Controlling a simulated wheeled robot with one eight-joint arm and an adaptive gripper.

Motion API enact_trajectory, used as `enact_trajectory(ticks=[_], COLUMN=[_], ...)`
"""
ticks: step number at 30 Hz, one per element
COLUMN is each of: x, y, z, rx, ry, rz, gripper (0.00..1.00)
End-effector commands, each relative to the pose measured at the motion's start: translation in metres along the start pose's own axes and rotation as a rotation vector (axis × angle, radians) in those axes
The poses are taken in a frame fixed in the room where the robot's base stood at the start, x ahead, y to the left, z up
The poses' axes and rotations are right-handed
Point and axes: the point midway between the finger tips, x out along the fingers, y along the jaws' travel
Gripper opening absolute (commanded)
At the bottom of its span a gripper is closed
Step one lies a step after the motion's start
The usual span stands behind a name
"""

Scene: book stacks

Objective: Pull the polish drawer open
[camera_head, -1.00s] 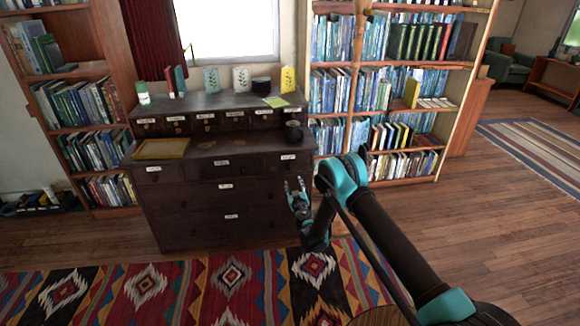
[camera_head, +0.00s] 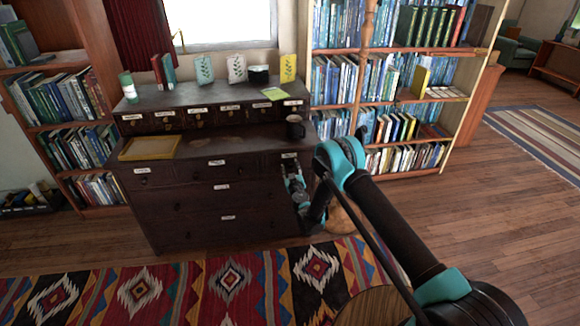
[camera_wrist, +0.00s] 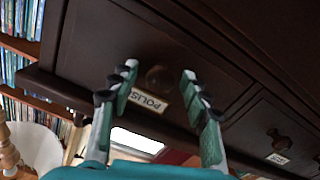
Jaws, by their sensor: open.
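The polish drawer (camera_wrist: 95,45) has a dark wooden front, a round dark knob (camera_wrist: 158,77) and a white label (camera_wrist: 148,101) reading "POLIS…", its end hidden by a finger. The drawer looks shut. My gripper (camera_wrist: 160,81) is open, with its fingers on either side of the knob in the wrist view and pointing at the drawer front. I cannot tell whether they touch the knob. In the head view my gripper (camera_head: 291,170) is just under that label.
The dark dresser (camera_head: 185,210) has other drawers, and a neighbouring one shows its knob (camera_wrist: 278,140) in the wrist view. A dark mug (camera_head: 295,127) stands on the ledge above the drawer. Bookcases (camera_head: 395,95) flank the dresser. A patterned rug (camera_head: 160,290) lies in front.

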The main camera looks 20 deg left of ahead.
Motion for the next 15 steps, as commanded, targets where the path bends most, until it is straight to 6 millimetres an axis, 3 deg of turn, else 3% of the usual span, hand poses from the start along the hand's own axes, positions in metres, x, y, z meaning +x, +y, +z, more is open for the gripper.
enact_trajectory(ticks=[2,13,15], x=[0.0000,0.0000,0.0000], y=[0.0000,0.0001,0.0000], z=[0.0000,0.0000,0.0000], rx=[0.000,0.000,0.000], ry=[0.000,0.000,0.000], rz=[0.000,0.000,0.000], gripper=[0.46,0.00,0.00])
